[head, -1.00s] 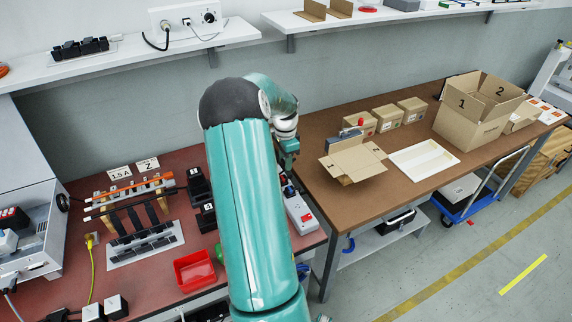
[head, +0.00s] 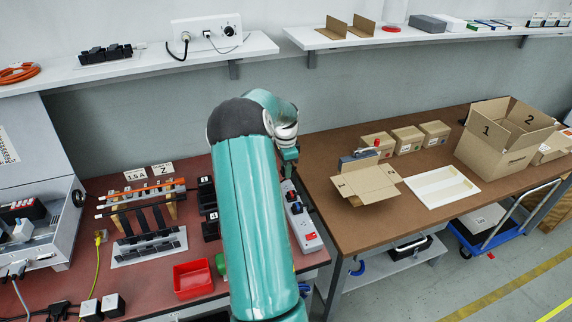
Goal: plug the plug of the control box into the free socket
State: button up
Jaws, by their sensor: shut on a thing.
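My gripper (head: 288,160) is at the end of my teal arm, over the strip between the red-brown bench and the brown table. Its jaws are small and partly hidden, closed on a small dark thing that I take for the plug; its shape is not clear. Just below it lies a white socket strip (head: 310,236) with red and blue parts along it. My arm covers part of the area beside it, and I cannot make out which socket is free. A grey open cabinet (head: 62,222) with plugs and cables stands at the left; I cannot tell whether it is the control box.
A red bin (head: 193,280), a black rack (head: 148,248) and black numbered blocks (head: 209,222) stand on the bench. The brown table holds an open carton (head: 367,184), a white tray (head: 441,187) and a big box (head: 505,145). A wall shelf (head: 140,66) runs behind.

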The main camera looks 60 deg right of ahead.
jog(key=shift+f, duration=2.4)
jog(key=shift+f, duration=1.05)
dwell(0.4)
jog(key=o, duration=1.2)
jog(key=shift+r, duration=0.15)
jog(key=shift+r, duration=2.6)
